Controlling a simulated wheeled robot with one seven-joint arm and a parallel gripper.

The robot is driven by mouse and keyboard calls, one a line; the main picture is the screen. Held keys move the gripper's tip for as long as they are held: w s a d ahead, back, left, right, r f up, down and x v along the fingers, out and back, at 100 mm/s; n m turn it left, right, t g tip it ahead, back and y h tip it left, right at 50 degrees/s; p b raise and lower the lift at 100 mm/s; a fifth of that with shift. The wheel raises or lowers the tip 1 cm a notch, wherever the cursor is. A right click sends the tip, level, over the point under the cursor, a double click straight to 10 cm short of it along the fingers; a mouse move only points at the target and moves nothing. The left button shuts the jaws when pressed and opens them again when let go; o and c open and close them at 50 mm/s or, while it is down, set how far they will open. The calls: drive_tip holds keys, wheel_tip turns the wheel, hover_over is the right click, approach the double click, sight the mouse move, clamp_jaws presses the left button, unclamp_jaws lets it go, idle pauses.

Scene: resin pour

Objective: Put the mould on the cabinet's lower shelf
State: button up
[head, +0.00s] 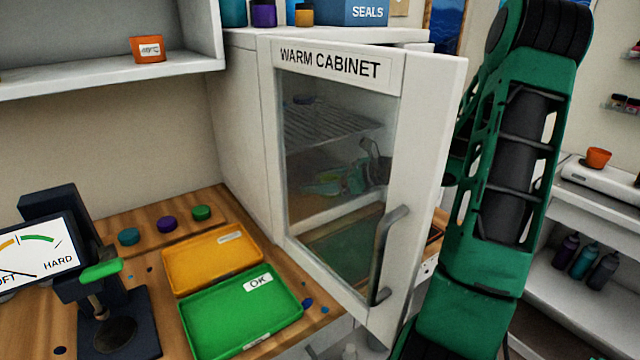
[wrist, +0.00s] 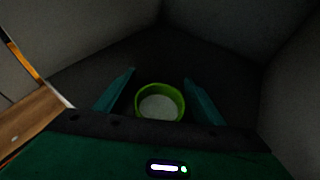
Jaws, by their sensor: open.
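The mould, a round bright green cup with a pale inside (wrist: 160,106), stands upright on a dark surface in the wrist view. My gripper (wrist: 160,77) is open, with one teal finger on each side of the mould and gaps to both. In the head view the warm cabinet (head: 245,140) has its glass door (head: 431,180) swung partly open. My arm passes behind the door, and my gripper shows dimly through the glass, below the wire upper shelf (head: 335,124). The mould is hard to make out there.
The door with its grey handle (head: 388,255) stands between the head camera and my gripper. A yellow tray (head: 188,280) and a green OK tray (head: 205,338) lie on the wooden bench. Pale walls close in around my gripper in the wrist view.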

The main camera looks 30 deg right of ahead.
drive_tip(key=v, duration=1.2)
